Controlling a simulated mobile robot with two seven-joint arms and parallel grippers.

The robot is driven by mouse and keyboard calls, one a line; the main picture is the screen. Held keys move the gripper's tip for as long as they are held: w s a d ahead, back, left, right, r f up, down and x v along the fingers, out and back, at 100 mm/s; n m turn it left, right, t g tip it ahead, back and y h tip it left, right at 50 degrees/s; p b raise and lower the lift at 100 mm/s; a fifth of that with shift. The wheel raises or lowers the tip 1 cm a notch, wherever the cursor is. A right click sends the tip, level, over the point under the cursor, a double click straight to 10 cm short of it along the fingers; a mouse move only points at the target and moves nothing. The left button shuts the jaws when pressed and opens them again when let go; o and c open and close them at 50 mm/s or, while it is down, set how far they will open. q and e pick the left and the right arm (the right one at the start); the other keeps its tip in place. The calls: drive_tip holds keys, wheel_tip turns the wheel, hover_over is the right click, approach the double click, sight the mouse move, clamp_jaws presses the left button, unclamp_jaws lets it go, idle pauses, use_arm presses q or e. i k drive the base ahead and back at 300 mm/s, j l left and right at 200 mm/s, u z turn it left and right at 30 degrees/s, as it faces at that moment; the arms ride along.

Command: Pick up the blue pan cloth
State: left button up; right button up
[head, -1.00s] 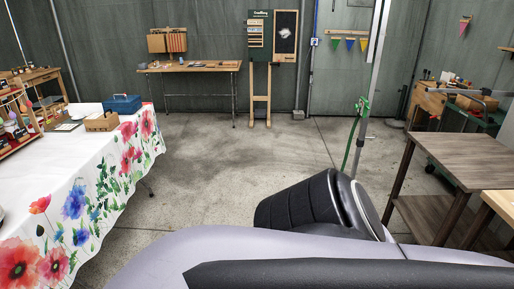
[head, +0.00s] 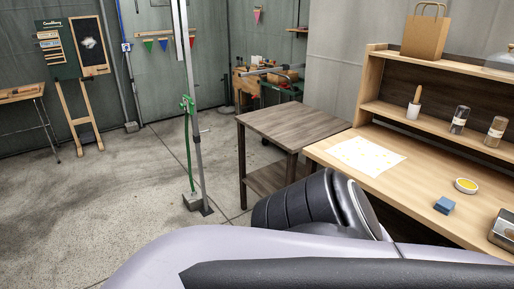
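A small blue folded item (head: 444,205), which looks like the blue pan cloth, lies on the light wooden workbench (head: 350,187) at the right of the head view. It is small in the picture, so its folds cannot be made out. Neither of my grippers is in view; only parts of my own arm and body fill the bottom of the picture, apart from the cloth.
A white paper sheet (head: 366,156) lies on the workbench. Its shelf holds a white pot with a wooden handle (head: 413,107), two jars (head: 459,120) and a paper bag (head: 424,36). A dark table (head: 293,122) adjoins it.

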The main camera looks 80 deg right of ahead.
sight(445, 206)
drive_tip(key=z, duration=4)
drive_tip(key=i+j+z, duration=0.2)
drive_tip(key=i+j, duration=0.15)
drive_tip(key=j, duration=0.25)
drive_tip(key=i+j+z, duration=0.1)
drive_tip(key=j, duration=0.25)
drive_tip(key=i+j+z, duration=0.1)
drive_tip(key=i+j, duration=0.15)
drive_tip(key=i+j+z, duration=0.1)
drive_tip(key=j, duration=0.35)
